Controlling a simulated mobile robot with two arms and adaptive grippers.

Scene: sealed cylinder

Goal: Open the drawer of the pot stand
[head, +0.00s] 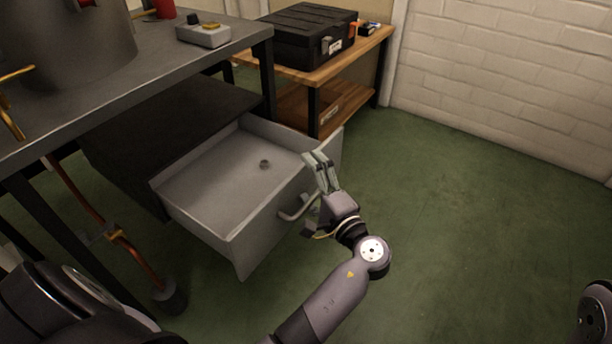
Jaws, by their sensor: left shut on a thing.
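The pot stand's grey cabinet (163,128) is under the dark table. Its drawer (215,185) is pulled well out, with its light grey inside in view. A small round fitting (264,163) shows inside the drawer, which otherwise looks empty. The curved handle (290,214) is on the drawer's front. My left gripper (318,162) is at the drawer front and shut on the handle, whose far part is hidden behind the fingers. My right gripper is out of view.
The table (150,75) above carries a large metal pot (70,45) and a small grey control box (204,34). A wooden bench (335,65) with a black case (300,35) stands behind. A copper pipe (85,200) runs at left. Green floor (480,220) is clear at right.

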